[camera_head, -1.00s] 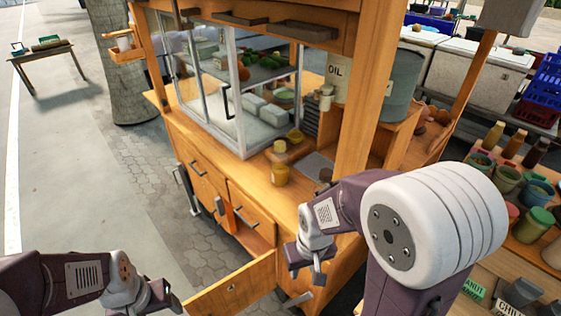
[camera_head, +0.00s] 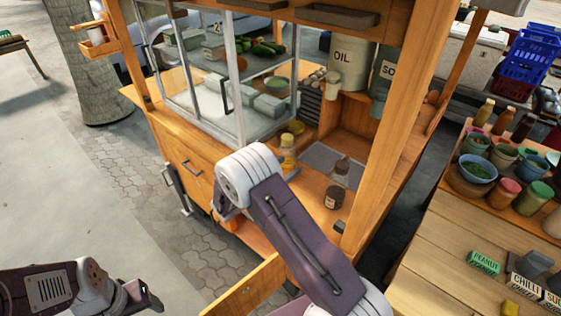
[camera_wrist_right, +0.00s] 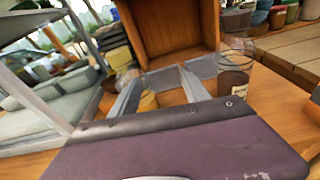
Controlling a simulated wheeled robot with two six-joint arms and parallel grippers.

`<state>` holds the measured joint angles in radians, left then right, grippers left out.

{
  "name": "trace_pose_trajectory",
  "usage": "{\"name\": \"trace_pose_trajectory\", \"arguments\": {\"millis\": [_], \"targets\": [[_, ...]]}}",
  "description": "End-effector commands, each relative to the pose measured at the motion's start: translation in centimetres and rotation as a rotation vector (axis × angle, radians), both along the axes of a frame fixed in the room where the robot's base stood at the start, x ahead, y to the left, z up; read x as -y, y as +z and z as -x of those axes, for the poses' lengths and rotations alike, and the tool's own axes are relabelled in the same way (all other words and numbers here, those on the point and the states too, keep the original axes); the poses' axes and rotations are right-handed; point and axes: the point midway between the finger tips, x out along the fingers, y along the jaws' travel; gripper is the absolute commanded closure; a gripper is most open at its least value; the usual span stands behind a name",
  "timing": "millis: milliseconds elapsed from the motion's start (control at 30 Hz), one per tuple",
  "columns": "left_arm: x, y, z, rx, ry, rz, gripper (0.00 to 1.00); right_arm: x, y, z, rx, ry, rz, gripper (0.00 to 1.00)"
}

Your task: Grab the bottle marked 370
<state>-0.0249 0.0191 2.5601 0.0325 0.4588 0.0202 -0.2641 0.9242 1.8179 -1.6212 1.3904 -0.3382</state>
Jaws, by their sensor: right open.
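A clear bottle with yellow contents (camera_head: 287,158) stands on the wooden counter in the head view. A clear bottle with a brown lower part (camera_head: 340,172) and a dark jar with a pale label (camera_head: 334,197) stand to its right. I cannot read 370 on any of them. My right gripper (camera_wrist_right: 160,90) is open in the right wrist view. Something yellow (camera_wrist_right: 148,102) shows between its fingers, and a clear vessel with a dark label (camera_wrist_right: 234,80) stands right of them. My left gripper (camera_head: 140,297) is low left, away from the counter.
A glass-fronted case (camera_head: 238,90) stands behind the counter's left part. Wooden posts (camera_head: 395,110) flank the cart. An open drawer (camera_head: 245,290) juts out at the front. OIL (camera_head: 348,65) and another canister stand at the back. A side table (camera_head: 440,245) holds several jars and bowls.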

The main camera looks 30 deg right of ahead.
Motion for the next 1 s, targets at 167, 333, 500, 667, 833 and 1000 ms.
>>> {"name": "trace_pose_trajectory", "arguments": {"millis": [167, 333, 500, 667, 833, 1000], "targets": [[0.0, 0.0, 0.0, 0.0, 0.0, 0.0, 0.34, -2.3, 1.0, -3.7, 0.004, 0.144, 0.16, 0.45], [0.0, 0.1, 0.0, 0.0, 0.0, 0.0, 0.34, -1.9, 1.2, -4.0, 0.006, 0.147, 0.164, 0.45], [0.0, 0.6, 0.0, 0.0, 0.0, 0.0, 0.34, 0.3, 1.2, -5.3, 0.005, 0.144, 0.163, 0.45], [0.0, 0.7, 0.0, 0.0, 0.0, 0.0, 0.34, 1.2, 1.2, -5.9, 0.005, 0.147, 0.162, 0.45], [0.0, 1.6, 0.0, 0.0, 0.0, 0.0, 0.34, 3.6, 1.5, -7.6, 0.005, 0.143, 0.16, 0.45], [0.0, 1.7, 0.0, 0.0, 0.0, 0.0, 0.34, 5.3, 1.3, -8.6, 0.005, 0.145, 0.161, 0.45]]}}
